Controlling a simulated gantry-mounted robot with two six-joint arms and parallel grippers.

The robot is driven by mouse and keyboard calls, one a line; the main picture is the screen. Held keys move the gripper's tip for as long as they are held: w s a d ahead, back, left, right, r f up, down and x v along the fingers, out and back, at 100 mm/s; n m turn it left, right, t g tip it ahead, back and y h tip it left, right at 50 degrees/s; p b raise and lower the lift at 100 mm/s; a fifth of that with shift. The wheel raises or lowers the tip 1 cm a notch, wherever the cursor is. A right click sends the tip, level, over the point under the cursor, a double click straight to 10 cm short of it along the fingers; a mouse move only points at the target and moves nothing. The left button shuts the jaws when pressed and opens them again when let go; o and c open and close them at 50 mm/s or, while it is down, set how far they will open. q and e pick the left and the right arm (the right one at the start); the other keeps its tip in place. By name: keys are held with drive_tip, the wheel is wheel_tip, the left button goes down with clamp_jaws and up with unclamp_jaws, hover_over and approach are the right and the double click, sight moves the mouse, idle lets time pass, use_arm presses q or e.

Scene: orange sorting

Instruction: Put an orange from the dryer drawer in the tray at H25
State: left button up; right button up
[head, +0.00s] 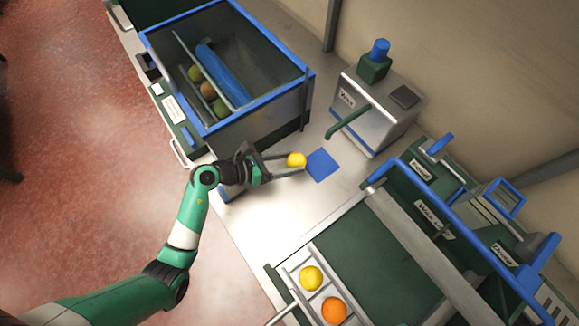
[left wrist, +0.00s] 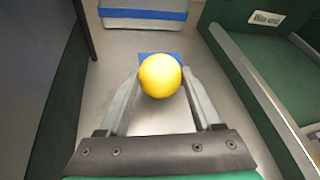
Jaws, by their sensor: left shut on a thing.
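My left gripper (head: 283,166) is shut on a yellow fruit (head: 297,159) and holds it above the steel counter, just left of a blue square pad (head: 322,166). In the left wrist view the yellow fruit (left wrist: 160,76) sits between the two fingertips, with the blue pad partly hidden behind it. A pale compartmented drawer (head: 296,262) at the bottom holds another yellow fruit (head: 311,278) and an orange one (head: 334,311). I cannot read a tray marked H25. My right gripper is not in view.
A blue-rimmed green bin (head: 291,77) with several fruits and a blue roller (head: 222,74) stands at the upper left. A steel machine (head: 374,108) with a green spout stands behind the pad. Green machinery (head: 405,235) fills the right. Bare counter lies left of it.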

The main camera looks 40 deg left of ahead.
use_arm(q)
wheel_tip(320, 180, down, 3)
drive_tip(key=shift+w+f+b, duration=0.1)
drive_tip(key=shift+f+b, duration=0.1)
drive_tip(key=shift+b, duration=0.75)
drive_tip(key=shift+r, duration=0.1)
drive_tip(key=o, duration=1.4)
drive_tip(key=shift+f, duration=0.2)
drive_tip(key=shift+r, duration=0.1)
